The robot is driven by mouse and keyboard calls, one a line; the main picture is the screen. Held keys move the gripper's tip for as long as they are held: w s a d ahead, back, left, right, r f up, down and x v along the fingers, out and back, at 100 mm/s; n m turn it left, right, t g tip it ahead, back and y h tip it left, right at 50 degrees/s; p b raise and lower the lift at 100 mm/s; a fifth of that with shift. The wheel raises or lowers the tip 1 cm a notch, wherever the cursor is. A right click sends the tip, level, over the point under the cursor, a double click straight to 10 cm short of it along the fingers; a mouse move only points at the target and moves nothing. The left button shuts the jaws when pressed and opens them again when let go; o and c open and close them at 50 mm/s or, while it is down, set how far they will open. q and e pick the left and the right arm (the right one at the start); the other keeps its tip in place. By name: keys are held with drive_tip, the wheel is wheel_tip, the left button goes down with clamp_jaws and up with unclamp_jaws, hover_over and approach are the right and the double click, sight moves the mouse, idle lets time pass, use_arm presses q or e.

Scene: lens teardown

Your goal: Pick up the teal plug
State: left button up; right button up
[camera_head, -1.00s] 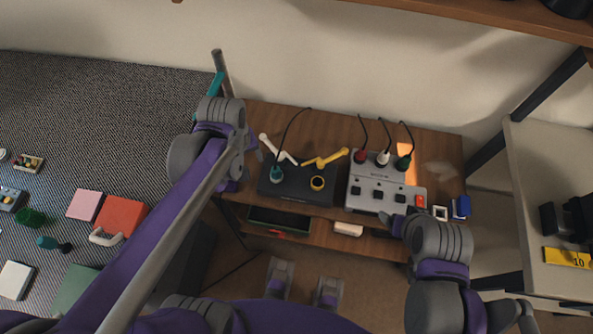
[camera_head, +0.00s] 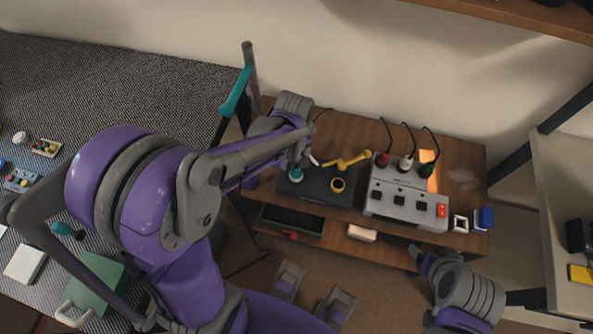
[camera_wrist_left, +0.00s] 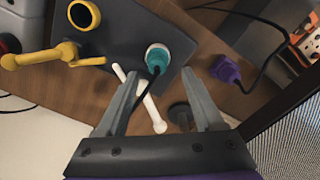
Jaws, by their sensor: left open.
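The teal plug (camera_head: 295,174) stands in a round socket at the left of a dark box (camera_head: 318,194) on the wooden table. In the left wrist view the teal plug (camera_wrist_left: 158,56) sits in a white ring, its dark cord running back between my fingers. My left gripper (camera_wrist_left: 160,76) is open and empty, its fingertips pointing at the plug but short of it. In the head view its fingers are mostly hidden by my arm. My right gripper (camera_head: 426,260) is low by the table's front edge; its jaws are unclear.
A yellow jointed piece (camera_head: 347,162) lies behind the empty yellow-ringed socket (camera_head: 338,185). A white piece (camera_wrist_left: 148,104) lies beneath my left fingers. A purple plug (camera_wrist_left: 227,70) lies right of the box. A grey power box (camera_head: 407,197) with several plugs stands to the right.

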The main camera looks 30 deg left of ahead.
sight(296, 167)
use_arm(q)
wheel_tip(296, 167, down, 5)
drive_tip(key=shift+w+d+r, duration=0.1)
drive_tip(key=shift+d+r, duration=0.05)
clamp_jaws()
idle(0.4)
